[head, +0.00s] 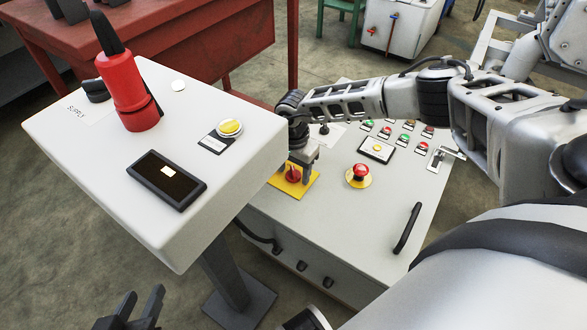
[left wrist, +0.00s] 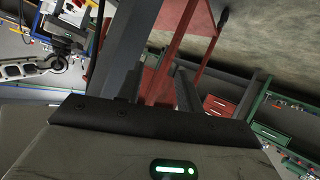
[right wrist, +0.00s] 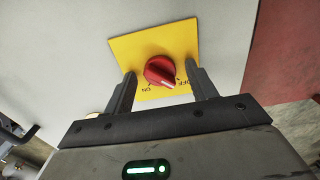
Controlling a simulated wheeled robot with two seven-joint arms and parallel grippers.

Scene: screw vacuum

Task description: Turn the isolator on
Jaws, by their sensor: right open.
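The isolator is a red rotary knob (right wrist: 160,70) on a yellow plate (right wrist: 130,45) marked ON and OFF. Its white mark points to the lower right in the right wrist view, nearer the OFF label. In the head view the red knob (head: 292,175) and yellow plate (head: 303,191) sit on the grey control cabinet (head: 330,205). My right gripper (right wrist: 160,76) is open, with one finger on each side of the knob; I cannot tell whether they touch it. It also shows in the head view (head: 294,168). My left gripper (head: 140,305) is open and empty, low at the left.
A tilted white panel (head: 210,170) with a red cylinder (head: 128,90), a yellow button (head: 229,127) and a dark display stands left of the cabinet. A red emergency stop (head: 359,172), several small buttons and a black handle (head: 407,228) are also on the cabinet.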

